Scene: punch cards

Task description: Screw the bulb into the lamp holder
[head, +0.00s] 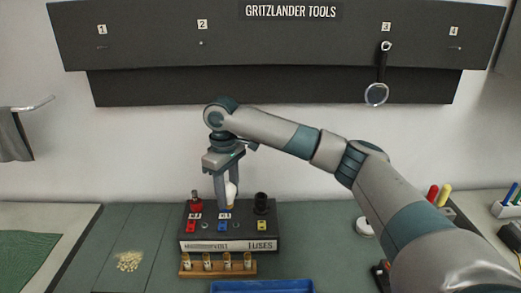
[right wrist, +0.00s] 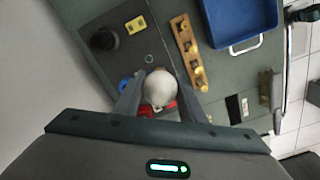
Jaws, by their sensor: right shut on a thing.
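The white bulb (head: 232,191) is between the fingers of my right gripper (head: 228,197), which is shut on it. It also shows in the right wrist view (right wrist: 160,88), between the two fingertips. The gripper points down over the middle of a dark box (head: 230,235) with red, blue and yellow switches. The bulb is above the blue switch (head: 223,226) in the head view; the fingers hide its base and any lamp holder under it, so I cannot tell whether it touches. My left gripper is not in view.
A black cylinder (head: 261,203) stands on the box's right and a red part (head: 196,207) on its left. A wooden rack (head: 218,267) with several small pieces lies in front, beside a blue tray (head: 262,287). Yellowish pieces (head: 129,261) are heaped on the bench at left.

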